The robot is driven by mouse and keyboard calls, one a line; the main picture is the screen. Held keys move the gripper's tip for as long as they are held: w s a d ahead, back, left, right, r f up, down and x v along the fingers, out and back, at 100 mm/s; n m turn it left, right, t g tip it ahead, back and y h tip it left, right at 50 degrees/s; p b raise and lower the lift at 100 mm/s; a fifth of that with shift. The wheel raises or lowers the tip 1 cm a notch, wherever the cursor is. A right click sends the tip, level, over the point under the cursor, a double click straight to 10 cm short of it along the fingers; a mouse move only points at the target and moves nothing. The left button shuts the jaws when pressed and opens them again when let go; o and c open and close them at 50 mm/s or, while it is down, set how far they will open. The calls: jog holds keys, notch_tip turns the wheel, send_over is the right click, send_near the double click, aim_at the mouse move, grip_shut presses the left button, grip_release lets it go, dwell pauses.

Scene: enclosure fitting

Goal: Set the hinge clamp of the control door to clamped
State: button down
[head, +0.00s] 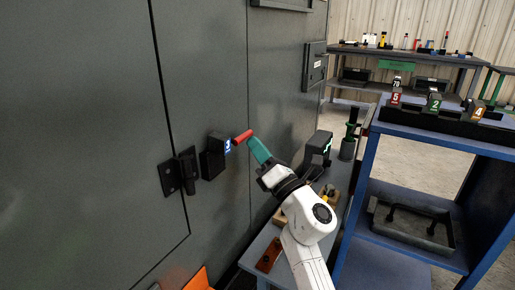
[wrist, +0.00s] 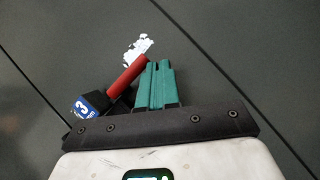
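A black clamp block (head: 213,160) with a blue label reading 3 is mounted on the grey door panel, next to a black hinge (head: 180,173). Its red handle (head: 242,137) sticks out from the panel, up and to the right. My gripper (head: 252,143) has teal fingers, which lie right by the handle's outer end. In the wrist view the fingers (wrist: 158,66) are together with only a thin line between them. The red handle (wrist: 127,74) lies just left of them, not between them. I cannot tell whether they touch it. The label (wrist: 88,104) shows lower left; the clamp block is partly hidden.
A blue bench (head: 262,245) with tools stands below my arm. A blue shelf rack (head: 440,140) with numbered blocks and a grey tray (head: 410,225) is at right. A workbench (head: 400,52) stands at the back. An orange item (head: 197,279) is low by the panel.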

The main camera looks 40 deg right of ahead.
jog(key=shift+s+r, duration=0.1)
jog(key=shift+r, duration=0.05)
jog(key=v, duration=1)
jog(key=shift+s+f+b, duration=0.3)
jog(key=shift+b, duration=0.1)
